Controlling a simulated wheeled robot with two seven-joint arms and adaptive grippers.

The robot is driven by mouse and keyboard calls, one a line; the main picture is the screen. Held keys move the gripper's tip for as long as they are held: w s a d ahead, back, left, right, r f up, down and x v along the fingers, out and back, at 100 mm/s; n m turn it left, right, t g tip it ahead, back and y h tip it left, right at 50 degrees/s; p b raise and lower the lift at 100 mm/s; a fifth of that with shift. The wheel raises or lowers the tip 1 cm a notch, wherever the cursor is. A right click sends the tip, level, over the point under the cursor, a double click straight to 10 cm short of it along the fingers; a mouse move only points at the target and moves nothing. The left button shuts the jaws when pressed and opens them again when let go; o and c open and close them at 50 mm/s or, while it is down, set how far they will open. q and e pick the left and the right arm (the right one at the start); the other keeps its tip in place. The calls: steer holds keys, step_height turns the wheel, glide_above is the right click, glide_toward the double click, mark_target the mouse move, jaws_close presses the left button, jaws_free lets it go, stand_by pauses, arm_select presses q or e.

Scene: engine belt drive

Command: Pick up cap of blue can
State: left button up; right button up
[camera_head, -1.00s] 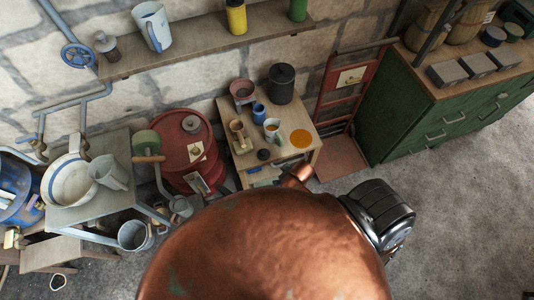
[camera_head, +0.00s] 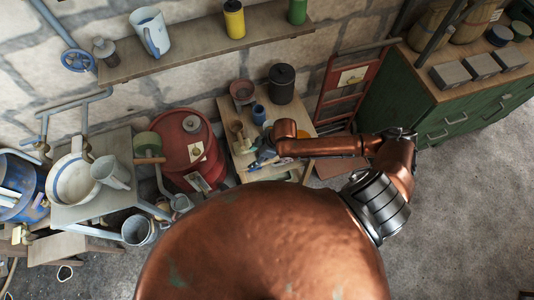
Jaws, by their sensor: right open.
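The small blue can (camera_head: 259,113) stands on the small wooden table, near its middle. My right arm reaches in from the right, low over the table. My right gripper (camera_head: 258,161) is open over the front left part of the table, in front of the blue can and apart from it. A small dark round cap lay at this spot in the earlier view; it is now hidden by the gripper, and I cannot tell whether the fingers touch it. My left gripper is not in view.
The wooden table (camera_head: 237,158) also bears a dark canister (camera_head: 281,84), a reddish bowl (camera_head: 242,91) and a tan object (camera_head: 239,136). A red drum (camera_head: 181,153) stands close on the left. A red hand truck (camera_head: 340,92) leans behind on the right. Grey floor lies open at right.

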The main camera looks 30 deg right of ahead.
steer(key=shift+h, duration=0.3)
steer(key=d, duration=0.5)
steer(key=w+d+r, duration=0.1)
steer(key=d, duration=0.1)
steer(key=shift+d, duration=0.2)
steer(key=shift+s+d+r+g, duration=0.15)
steer(key=shift+g, duration=0.15)
steer(key=x, duration=0.7)
steer(key=shift+s+d+f, duration=0.1)
steer(key=shift+s+f, duration=0.1)
steer(key=shift+f, duration=0.2)
steer(key=shift+r, duration=0.1)
steer(key=shift+c, duration=0.3)
steer(key=c, duration=0.3)
steer(key=shift+c, duration=1.2)
